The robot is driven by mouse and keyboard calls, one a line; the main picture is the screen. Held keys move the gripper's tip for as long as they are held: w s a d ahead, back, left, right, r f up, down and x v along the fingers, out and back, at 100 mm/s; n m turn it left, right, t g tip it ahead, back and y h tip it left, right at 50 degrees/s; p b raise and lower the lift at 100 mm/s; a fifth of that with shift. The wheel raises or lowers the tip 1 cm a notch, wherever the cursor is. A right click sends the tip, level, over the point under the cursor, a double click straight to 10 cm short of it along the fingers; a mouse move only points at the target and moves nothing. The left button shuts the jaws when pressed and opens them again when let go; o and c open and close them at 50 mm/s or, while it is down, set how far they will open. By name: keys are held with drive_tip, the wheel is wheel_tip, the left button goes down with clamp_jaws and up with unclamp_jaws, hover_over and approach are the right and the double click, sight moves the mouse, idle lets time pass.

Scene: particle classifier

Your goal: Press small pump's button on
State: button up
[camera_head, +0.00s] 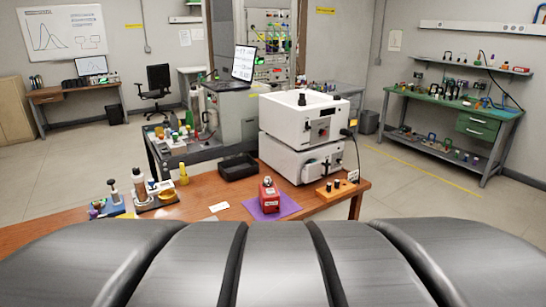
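A small red device (269,200) with a silvery round top stands on a purple mat (290,204) near the front edge of the wooden table. It looks like the small pump, but no label can be read. Its button is too small to make out, so I cannot tell whether it is pressed. My gripper and arm are not in view.
Stacked white instruments (301,128) stand behind the red device on the right. A black tray (238,167) lies behind; bottles (140,186) stand left. The wooden table's (50,229) left part is bare.

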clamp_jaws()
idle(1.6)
